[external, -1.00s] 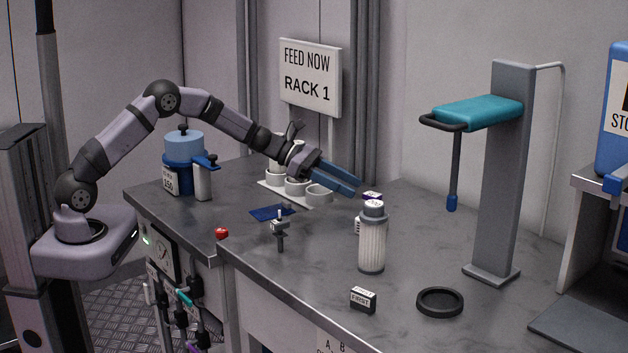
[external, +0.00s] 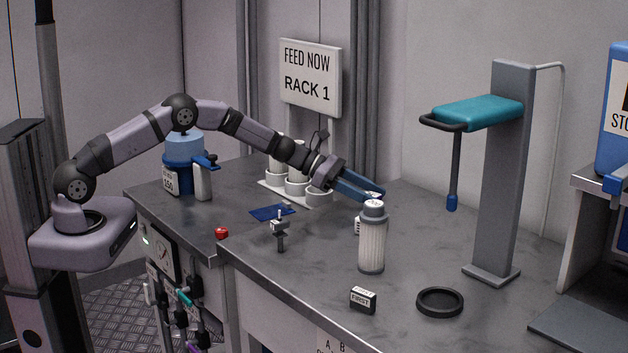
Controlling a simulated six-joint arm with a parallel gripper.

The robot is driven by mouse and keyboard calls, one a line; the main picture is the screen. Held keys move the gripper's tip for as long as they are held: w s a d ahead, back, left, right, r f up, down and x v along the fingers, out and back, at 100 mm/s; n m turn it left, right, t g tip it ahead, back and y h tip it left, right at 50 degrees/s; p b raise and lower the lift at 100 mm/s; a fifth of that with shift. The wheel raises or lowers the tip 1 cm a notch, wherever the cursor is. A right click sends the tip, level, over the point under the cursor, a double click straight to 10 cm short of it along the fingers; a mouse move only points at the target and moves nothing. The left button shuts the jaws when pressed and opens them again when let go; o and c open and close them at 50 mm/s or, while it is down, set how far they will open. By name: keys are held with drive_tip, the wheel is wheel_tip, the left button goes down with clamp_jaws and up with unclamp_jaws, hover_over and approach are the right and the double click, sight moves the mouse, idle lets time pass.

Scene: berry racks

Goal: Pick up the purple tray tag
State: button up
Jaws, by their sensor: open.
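A small block with a purple and white face, which looks like the purple tray tag (external: 376,195), sits on the counter just behind the ribbed white canister (external: 372,240). It is mostly hidden by my fingers and the canister's top. My gripper (external: 371,195) reaches over the counter from the left, with its blue fingers angled down to the right. The fingers are open, and their tips overlap the tag in this view. I cannot tell whether they are around it or above it.
Another small white tag (external: 358,226) is half hidden behind the canister. White cups on a rack (external: 300,194) stand left of my gripper. A black-and-white block (external: 363,300) and a dark ring (external: 440,302) lie in front. A grey stand (external: 505,180) rises at right.

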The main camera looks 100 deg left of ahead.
sight(373, 194)
drive_tip(key=shift+w+f, duration=0.1)
drive_tip(key=shift+w, duration=0.15)
drive_tip(key=c, duration=1.2)
drive_tip(key=shift+o, duration=0.2)
wheel_tip(373, 194, up, 10)
drive_tip(key=shift+r, duration=0.1)
